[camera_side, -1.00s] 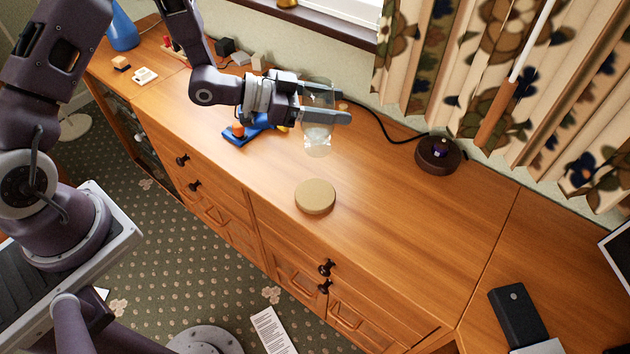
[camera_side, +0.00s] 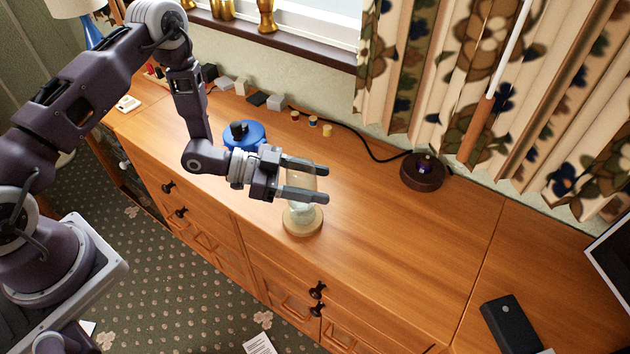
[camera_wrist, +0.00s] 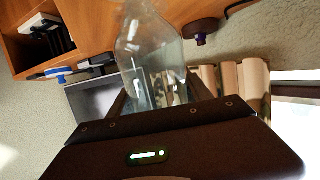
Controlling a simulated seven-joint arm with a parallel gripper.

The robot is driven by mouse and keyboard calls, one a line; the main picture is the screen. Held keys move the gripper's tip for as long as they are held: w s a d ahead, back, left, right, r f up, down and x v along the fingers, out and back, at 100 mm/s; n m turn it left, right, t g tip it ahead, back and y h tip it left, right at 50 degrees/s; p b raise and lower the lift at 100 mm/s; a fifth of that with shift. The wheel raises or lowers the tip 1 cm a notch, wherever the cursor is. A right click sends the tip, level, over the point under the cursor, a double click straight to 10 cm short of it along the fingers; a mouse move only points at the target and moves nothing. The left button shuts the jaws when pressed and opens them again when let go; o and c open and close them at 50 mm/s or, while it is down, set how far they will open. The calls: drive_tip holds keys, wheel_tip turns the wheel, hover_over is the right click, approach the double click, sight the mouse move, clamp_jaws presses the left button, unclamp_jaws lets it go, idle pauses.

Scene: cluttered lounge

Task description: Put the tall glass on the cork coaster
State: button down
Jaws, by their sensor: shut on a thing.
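The tall clear glass (camera_side: 297,212) is upright between the fingers of my gripper (camera_side: 319,183), which is shut on it. It also shows in the wrist view (camera_wrist: 150,55), between the two fingers. The round tan cork coaster (camera_side: 304,233) lies flat on the wooden cabinet top. In the side view the lower part of the glass overlaps the coaster, and the coaster's front rim shows below it. I cannot tell whether the glass base touches the coaster. The coaster cannot be made out in the wrist view.
A blue round object with a black knob (camera_side: 240,132) stands behind my gripper. A dark round box (camera_side: 423,173) with a cable sits at the back right. Several small blocks and spools line the wall. The wooden top (camera_side: 400,240) right of the coaster is clear.

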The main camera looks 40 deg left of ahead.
drive_tip(key=shift+f, duration=0.15)
drive_tip(key=shift+c, duration=2.3)
unclamp_jaws()
